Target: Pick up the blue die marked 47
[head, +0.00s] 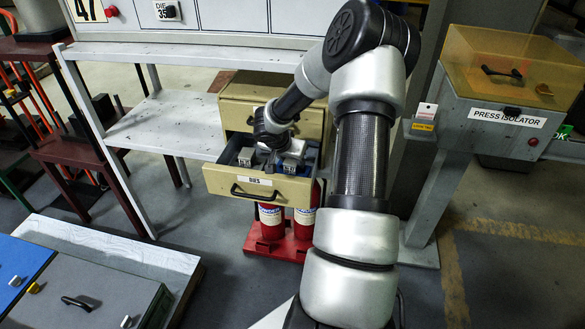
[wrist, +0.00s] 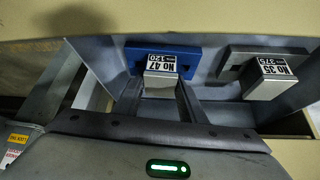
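The blue die marked 47 (wrist: 192,51) lies in the open drawer, with a silver block and a white "No 47" label at its front. In the wrist view my gripper (wrist: 158,90) has one finger on each side of that block. A gap shows on the left; at the right finger I cannot tell whether it touches. The gripper looks open.
A grey die marked 35 (wrist: 268,70) lies right of the blue one. The drawer walls are close around my gripper. Red cylinders (head: 270,220) stand under the cabinet. A press isolator box (head: 500,105) is on the right, and a grey shelf (head: 170,122) on the left.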

